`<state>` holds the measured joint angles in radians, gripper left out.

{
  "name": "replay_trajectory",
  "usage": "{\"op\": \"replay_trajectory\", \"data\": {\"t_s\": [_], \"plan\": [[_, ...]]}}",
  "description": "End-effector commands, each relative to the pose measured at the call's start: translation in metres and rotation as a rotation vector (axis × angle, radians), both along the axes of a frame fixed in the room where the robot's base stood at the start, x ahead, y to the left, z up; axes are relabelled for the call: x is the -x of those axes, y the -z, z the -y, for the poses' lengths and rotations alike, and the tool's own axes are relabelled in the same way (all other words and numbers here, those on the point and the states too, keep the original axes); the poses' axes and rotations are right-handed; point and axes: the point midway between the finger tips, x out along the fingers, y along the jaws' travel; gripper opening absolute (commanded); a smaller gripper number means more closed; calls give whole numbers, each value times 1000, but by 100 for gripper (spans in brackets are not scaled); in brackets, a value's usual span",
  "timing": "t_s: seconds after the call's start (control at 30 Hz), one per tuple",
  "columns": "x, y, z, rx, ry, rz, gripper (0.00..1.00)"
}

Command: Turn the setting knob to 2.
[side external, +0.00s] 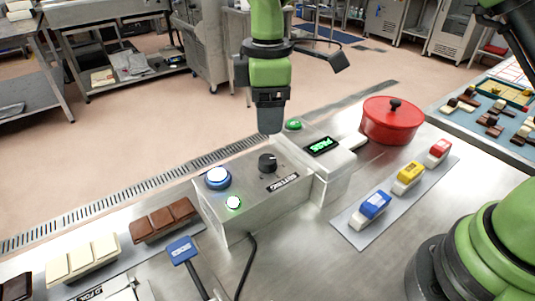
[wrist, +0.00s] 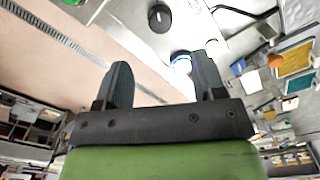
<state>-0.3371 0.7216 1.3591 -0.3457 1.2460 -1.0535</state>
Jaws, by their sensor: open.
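The setting knob (side external: 268,162) is black and round and sits on top of a steel control box (side external: 240,207), beside a dark label strip with light lettering. In the wrist view the knob (wrist: 160,18) shows near the top edge, beyond my fingers. Its pointer and scale are too small to read, so I cannot tell its setting. My gripper (side external: 270,128) hangs above the back of the box, apart from the knob. In the wrist view its two fingers (wrist: 163,80) are spread with nothing between them.
A unit with a green display (side external: 322,146), a red pot (side external: 390,121) and coloured blocks (side external: 375,205) stand to the right. Chocolate bars (side external: 163,221) lie at left.

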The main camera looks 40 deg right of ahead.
Motion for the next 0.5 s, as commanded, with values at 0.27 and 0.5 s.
{"op": "replay_trajectory", "data": {"t_s": [0.27,0.5], "plan": [[1,41,0,3,-4,-7,63],[0,82,0,2,-2,-4,63]]}}
